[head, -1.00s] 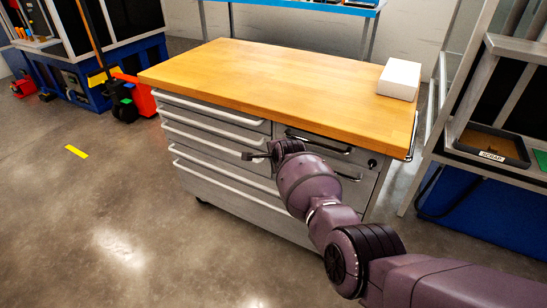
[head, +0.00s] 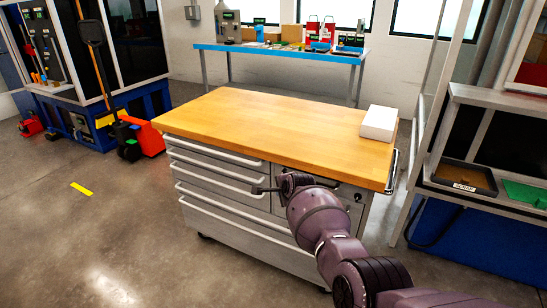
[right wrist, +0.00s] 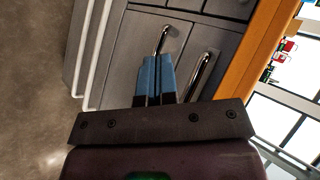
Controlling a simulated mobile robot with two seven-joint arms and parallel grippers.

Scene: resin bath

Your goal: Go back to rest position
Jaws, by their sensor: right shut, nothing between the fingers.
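My right gripper (head: 262,189) reaches in from the lower right of the head view, in front of the drawers of a grey cabinet (head: 230,215) with a wooden top (head: 270,125). In the right wrist view the two blue fingers of my right gripper (right wrist: 155,78) are together with nothing between them. They point toward the drawer fronts and their bar handles (right wrist: 200,75). I cannot tell whether they touch the cabinet. My left gripper is not in view.
A white box (head: 379,123) lies on the top's right corner. A blue bench (head: 290,52) with several items stands behind. A scrap tray (head: 465,178) sits on the right-hand station. A red-and-black pallet jack (head: 140,138) stands at left.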

